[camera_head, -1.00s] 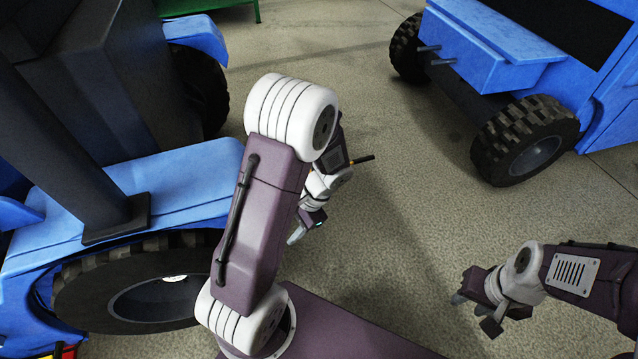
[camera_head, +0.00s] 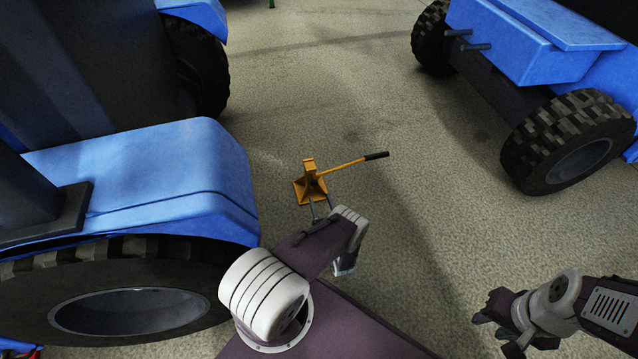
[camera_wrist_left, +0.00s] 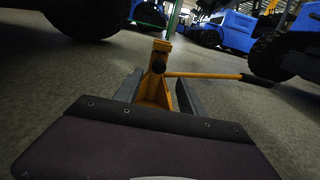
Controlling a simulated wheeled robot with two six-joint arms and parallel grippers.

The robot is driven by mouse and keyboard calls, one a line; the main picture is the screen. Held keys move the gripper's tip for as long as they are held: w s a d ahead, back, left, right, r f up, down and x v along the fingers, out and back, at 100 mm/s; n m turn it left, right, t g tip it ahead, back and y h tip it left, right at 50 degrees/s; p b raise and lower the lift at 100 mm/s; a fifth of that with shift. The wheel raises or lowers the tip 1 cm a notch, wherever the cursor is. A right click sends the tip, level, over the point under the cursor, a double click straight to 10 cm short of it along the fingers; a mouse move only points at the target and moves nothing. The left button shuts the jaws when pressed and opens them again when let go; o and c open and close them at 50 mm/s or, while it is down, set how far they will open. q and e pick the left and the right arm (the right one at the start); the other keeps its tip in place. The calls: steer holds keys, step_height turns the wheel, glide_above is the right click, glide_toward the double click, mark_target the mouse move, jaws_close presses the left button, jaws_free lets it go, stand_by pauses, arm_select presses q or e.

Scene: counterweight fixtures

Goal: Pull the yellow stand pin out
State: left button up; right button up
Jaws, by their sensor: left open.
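A yellow stand (camera_head: 308,187) stands on the floor ahead, with a square base, a short upright post and a yellow lever ending in a black grip (camera_head: 377,155). The stand also shows in the left wrist view (camera_wrist_left: 152,90), with a dark round spot on its post. I cannot make out a separate pin. My left gripper (camera_head: 321,206) is open and empty. Its two grey fingers point at the stand's near side; in the left wrist view the stand shows between them. I cannot tell whether they touch it. My right gripper (camera_head: 492,325) is at the lower right, away from the stand.
A blue vehicle (camera_head: 150,175) with a big black tyre (camera_head: 215,272) stands close on the left. Another blue vehicle (camera_head: 535,55) with a knobbly tyre (camera_head: 530,150) is at the upper right. The concrete floor between them is clear around the stand.

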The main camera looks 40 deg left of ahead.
mark_target(315, 184)
arm_select(q)
steer(key=b+x, duration=0.2)
steer(key=x, duration=0.2)
steer(key=b+x, duration=0.3)
steer(key=x, duration=0.1)
steer(key=shift+s+a+f, duration=0.1)
steer(key=shift+f, duration=0.1)
steer(key=shift+w+a+r+b, duration=0.2)
steer(key=shift+w+a+b, duration=0.1)
steer(key=shift+a+b, duration=0.1)
jaws_close()
stand_by(0.7)
